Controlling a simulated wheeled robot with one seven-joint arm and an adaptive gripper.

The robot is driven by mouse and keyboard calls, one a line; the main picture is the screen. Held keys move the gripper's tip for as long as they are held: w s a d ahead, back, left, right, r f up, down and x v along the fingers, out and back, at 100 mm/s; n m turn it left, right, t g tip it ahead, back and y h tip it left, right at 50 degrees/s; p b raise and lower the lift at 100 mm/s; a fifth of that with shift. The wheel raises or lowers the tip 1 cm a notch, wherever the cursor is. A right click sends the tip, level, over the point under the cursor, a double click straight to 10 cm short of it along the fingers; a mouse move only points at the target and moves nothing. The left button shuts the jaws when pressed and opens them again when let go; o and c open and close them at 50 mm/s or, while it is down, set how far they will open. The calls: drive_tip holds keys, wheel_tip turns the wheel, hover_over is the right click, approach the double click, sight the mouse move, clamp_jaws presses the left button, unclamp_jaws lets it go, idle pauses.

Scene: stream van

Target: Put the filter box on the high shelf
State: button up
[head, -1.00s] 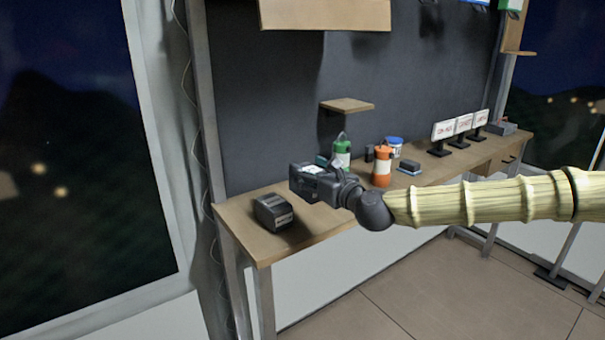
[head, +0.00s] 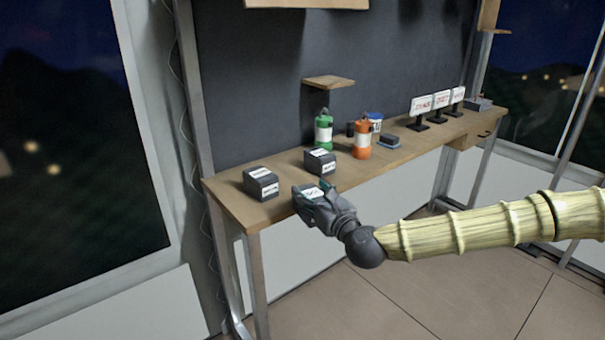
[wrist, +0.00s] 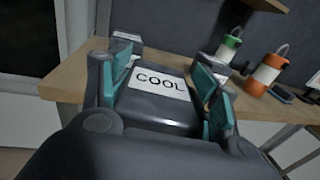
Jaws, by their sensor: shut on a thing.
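My gripper (head: 316,196) is shut on a dark grey box (wrist: 158,112) with a white label reading COOL in the wrist view. Teal finger pads press on its two sides. In the head view the held box is mostly hidden by the fingers, off the front edge of the bench (head: 228,208). Two similar dark boxes with white labels, the left box (head: 261,184) and the right box (head: 320,162), stand on the bench; I cannot read their labels. A wide wooden shelf (head: 306,4) is high on the wall, cut off by the frame's top.
A small wooden shelf (head: 328,82) sits lower on the wall. Behind the boxes stand a green lantern (head: 324,132) and an orange lantern (head: 362,138). Several small signs (head: 422,104) stand farther right. The left end of the bench is bare.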

drive_tip(key=s+d+f+m+h, duration=0.1)
drive_tip(key=s+d+f+h, duration=0.1)
drive_tip(key=f, duration=0.5)
drive_tip(key=s+d+f+m+t+h, duration=0.1)
drive_tip(key=s+d+f+m+h, duration=0.1)
drive_tip(key=s+d+f, duration=0.3)
drive_tip(key=s+d+f+m+t+h, duration=0.1)
drive_tip(key=s+d+f+h, duration=0.3)
drive_tip(key=f, duration=0.6)
drive_tip(key=shift+s+d+f+m, duration=0.1)
drive_tip(key=shift+d+m, duration=0.25)
drive_tip(key=shift+d, duration=0.15)
drive_tip(key=shift+s+d+f+m, duration=0.1)
drive_tip(key=shift+d+m, duration=0.25)
drive_tip(key=shift+d, duration=0.1)
